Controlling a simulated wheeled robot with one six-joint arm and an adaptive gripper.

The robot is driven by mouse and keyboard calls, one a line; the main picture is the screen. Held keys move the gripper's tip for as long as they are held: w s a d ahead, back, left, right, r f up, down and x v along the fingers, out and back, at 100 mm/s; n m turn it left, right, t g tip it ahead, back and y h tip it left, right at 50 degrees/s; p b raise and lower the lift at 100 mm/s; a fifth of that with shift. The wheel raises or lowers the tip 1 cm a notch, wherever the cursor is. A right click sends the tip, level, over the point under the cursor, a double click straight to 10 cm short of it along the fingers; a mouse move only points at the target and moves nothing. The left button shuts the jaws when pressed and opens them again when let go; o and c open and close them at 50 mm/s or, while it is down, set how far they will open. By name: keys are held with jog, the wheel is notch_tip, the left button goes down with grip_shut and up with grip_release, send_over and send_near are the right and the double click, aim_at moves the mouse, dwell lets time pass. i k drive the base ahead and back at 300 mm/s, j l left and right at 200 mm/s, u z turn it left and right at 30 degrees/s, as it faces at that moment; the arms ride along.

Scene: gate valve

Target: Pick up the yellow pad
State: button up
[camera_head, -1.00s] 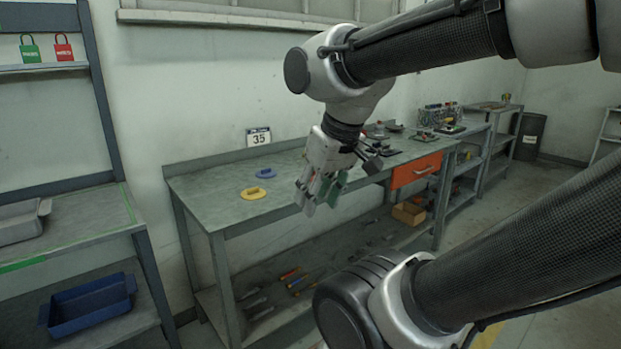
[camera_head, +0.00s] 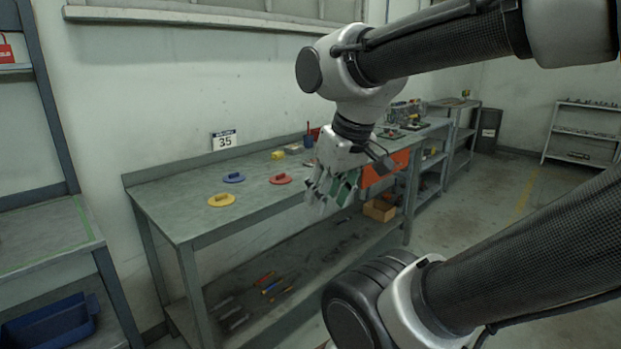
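The yellow pad (camera_head: 221,200) is a flat round disc with a small raised handle. It lies near the left end of the grey workbench (camera_head: 160,205). A similar blue pad (camera_head: 233,178) lies just behind it, and a red pad (camera_head: 280,179) lies to its right. My gripper (camera_head: 322,203) hangs in front of the bench's front edge, to the right of the yellow pad and well apart from it. Its fingers point down, with green and grey parts. They are small and blurred, so whether they are open is unclear. I see nothing held.
A small yellow object (camera_head: 278,155) and other items lie farther along the bench. Tools lie on the lower shelf. A blue bin (camera_head: 50,325) is lower left.

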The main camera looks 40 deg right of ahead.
aim_at(278, 154)
jog(key=z, duration=0.7)
